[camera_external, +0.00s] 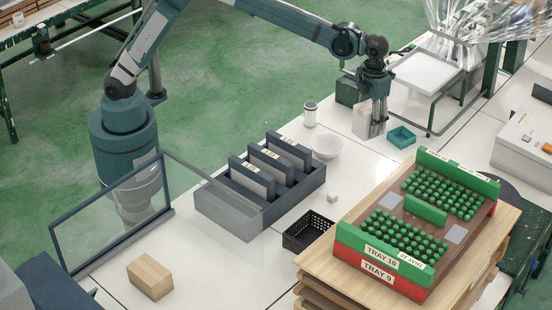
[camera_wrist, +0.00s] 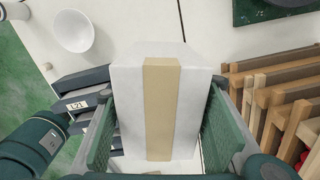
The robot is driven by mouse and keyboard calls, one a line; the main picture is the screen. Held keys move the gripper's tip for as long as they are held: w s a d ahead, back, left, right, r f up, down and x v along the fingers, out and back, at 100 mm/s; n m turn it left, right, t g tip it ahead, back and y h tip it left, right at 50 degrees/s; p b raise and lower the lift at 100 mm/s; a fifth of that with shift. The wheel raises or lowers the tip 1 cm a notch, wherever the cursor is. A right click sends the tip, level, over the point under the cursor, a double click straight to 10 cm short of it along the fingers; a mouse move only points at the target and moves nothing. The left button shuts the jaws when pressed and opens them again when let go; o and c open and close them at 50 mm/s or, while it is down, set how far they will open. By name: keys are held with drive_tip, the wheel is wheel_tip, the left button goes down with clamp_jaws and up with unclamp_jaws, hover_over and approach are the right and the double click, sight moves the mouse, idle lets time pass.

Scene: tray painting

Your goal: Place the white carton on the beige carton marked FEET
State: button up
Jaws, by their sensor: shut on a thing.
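The white carton (camera_wrist: 195,110) with a beige stripe down its middle fills the centre of the wrist view, between the green finger pads. My gripper (camera_external: 377,125) is shut on it. In the external view the white carton (camera_external: 361,121) is partly hidden by the fingers, over the far part of the white bench. I cannot tell whether its underside is clear of the bench. A beige carton (camera_external: 150,278) lies at the front left of the bench in the external view, far from my gripper. No marking on it is readable here.
A clear screen (camera_external: 112,215) stands behind the beige carton. A grey rack (camera_external: 235,213) with upright labelled plates, a white bowl (camera_external: 327,147), a canister (camera_external: 310,115) and a black basket (camera_external: 307,231) stand between. A teal bin (camera_external: 401,137) is near my gripper. Green trays (camera_external: 380,253) stand right.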

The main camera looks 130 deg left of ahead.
drive_tip(key=w+d+m+p, duration=0.1)
drive_tip(key=w+d+m, duration=0.15)
drive_tip(key=d, duration=2.35)
drive_tip(key=m+p, duration=0.4)
drive_tip(key=m, duration=0.4)
hover_over(148, 270)
wheel_tip(148, 270, down, 10)
drive_tip(key=shift+f, duration=0.6)
drive_tip(key=shift+f, duration=3.15)
drive_tip(key=shift+f, duration=0.1)
